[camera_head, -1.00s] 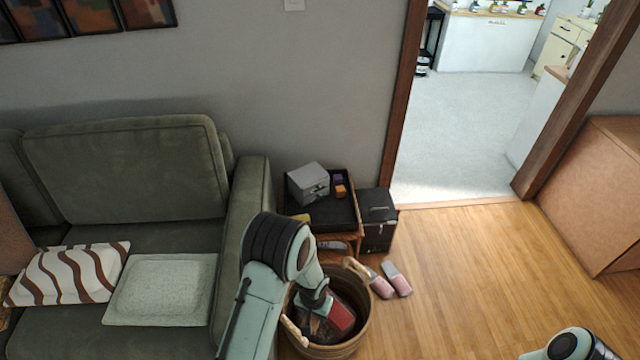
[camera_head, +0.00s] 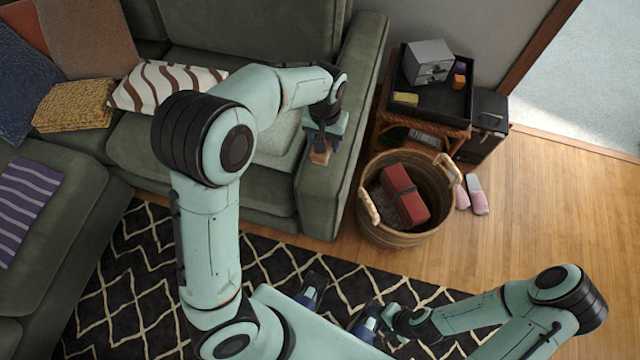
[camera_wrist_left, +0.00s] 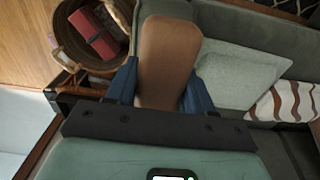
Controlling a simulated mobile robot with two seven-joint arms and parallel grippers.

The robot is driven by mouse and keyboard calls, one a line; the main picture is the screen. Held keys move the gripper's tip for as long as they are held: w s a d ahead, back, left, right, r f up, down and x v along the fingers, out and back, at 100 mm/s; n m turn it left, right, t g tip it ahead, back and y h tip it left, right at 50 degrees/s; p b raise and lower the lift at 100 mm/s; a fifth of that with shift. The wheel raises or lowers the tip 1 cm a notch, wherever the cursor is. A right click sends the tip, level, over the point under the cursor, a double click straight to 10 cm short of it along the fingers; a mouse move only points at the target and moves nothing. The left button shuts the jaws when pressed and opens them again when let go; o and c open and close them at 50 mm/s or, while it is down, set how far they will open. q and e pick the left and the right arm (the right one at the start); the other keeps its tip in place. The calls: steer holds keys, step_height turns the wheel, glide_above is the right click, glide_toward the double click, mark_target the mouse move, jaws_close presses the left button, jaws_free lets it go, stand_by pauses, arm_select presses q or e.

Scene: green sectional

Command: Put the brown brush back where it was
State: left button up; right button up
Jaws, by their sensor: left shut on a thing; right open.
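My left gripper (camera_head: 324,130) is shut on the brown brush (camera_head: 320,154), over the sofa seat beside the inner side of the armrest. In the left wrist view the brush (camera_wrist_left: 168,58) shows as a broad, smooth brown piece between the blue fingers of my left gripper (camera_wrist_left: 162,85). Its bristles are not visible. In the head view most of the brush is hidden by the gripper. My right gripper (camera_head: 339,311) is open and empty, low over the patterned rug.
The green sofa armrest (camera_head: 352,130) stands right of the held brush. A wicker basket (camera_head: 395,238) with a red case (camera_head: 402,193) is beside it. A side table with a black tray (camera_head: 436,117) and a black box (camera_head: 484,125) stand behind. Pink slippers (camera_head: 478,196) lie on the floor.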

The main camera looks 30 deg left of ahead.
arm_select(q)
steer(key=shift+a+r, duration=0.2)
steer(key=shift+r, duration=0.3)
steer(key=shift+f+b, duration=0.15)
steer(key=shift+b, duration=0.15)
steer(key=b, duration=0.2)
glide_above(322, 178)
step_height(322, 178, down, 14)
steer(key=shift+s+r, duration=0.1)
steer(key=shift+r, duration=0.05)
steer(key=shift+f+b, duration=0.5)
steer(key=shift+f, duration=2)
arm_select(e)
steer(key=shift+f, duration=1.95)
arm_select(q)
steer(key=shift+f, duration=0.15)
steer(key=o, duration=1.2)
arm_select(e)
steer(key=shift+f, duration=0.1)
